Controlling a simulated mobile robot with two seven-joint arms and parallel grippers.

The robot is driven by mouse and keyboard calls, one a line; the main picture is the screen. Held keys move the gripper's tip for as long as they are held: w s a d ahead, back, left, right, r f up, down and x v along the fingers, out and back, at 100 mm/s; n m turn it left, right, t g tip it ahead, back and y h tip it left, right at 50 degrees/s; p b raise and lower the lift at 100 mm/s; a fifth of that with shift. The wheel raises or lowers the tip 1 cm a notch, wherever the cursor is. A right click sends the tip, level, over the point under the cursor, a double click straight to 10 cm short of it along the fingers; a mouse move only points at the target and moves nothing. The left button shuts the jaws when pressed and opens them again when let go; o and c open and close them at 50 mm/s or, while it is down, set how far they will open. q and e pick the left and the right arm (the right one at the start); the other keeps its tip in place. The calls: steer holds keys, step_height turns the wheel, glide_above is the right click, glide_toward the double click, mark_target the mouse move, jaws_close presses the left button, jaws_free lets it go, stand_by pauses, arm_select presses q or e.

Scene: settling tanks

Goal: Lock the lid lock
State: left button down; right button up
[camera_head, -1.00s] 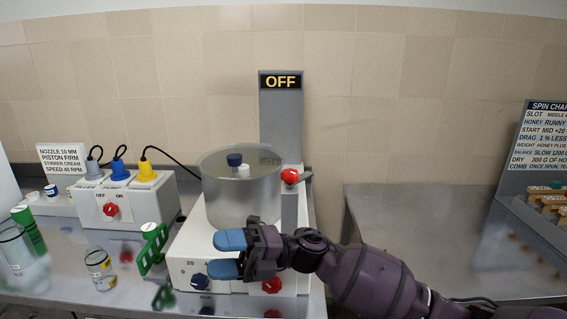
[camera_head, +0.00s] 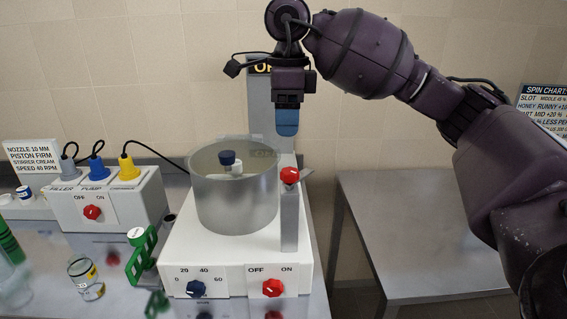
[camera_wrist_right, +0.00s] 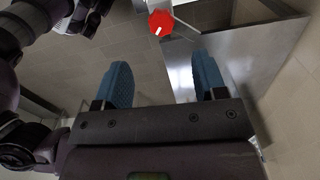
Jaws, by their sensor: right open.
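The lid lock appears to be the red knob (camera_head: 290,176) with a small grey lever, on top of a grey post (camera_head: 290,222) at the right side of the clear-lidded metal drum (camera_head: 236,200). In the right wrist view the red knob (camera_wrist_right: 160,23) shows a white mark, beyond the fingertips and between their lines. My right gripper (camera_head: 287,128) points down above the knob, apart from it. Its blue fingers (camera_wrist_right: 163,75) are open with nothing between them. In the head view the fingers overlap each other. My left gripper is not in view.
The machine base (camera_head: 237,262) carries a blue speed dial (camera_head: 196,289) and a red OFF/ON switch (camera_head: 272,288). The tall grey sign panel (camera_head: 258,105) stands behind the drum, partly hidden by my gripper. A green rack (camera_head: 141,255) stands left. The steel table (camera_head: 420,230) at right is clear.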

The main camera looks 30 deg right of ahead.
mark_target(288, 171)
step_height(288, 171, down, 11)
steer(key=shift+d+r, duration=0.1)
steer(key=shift+r, duration=0.1)
stand_by(0.3)
steer(key=shift+s, duration=0.1)
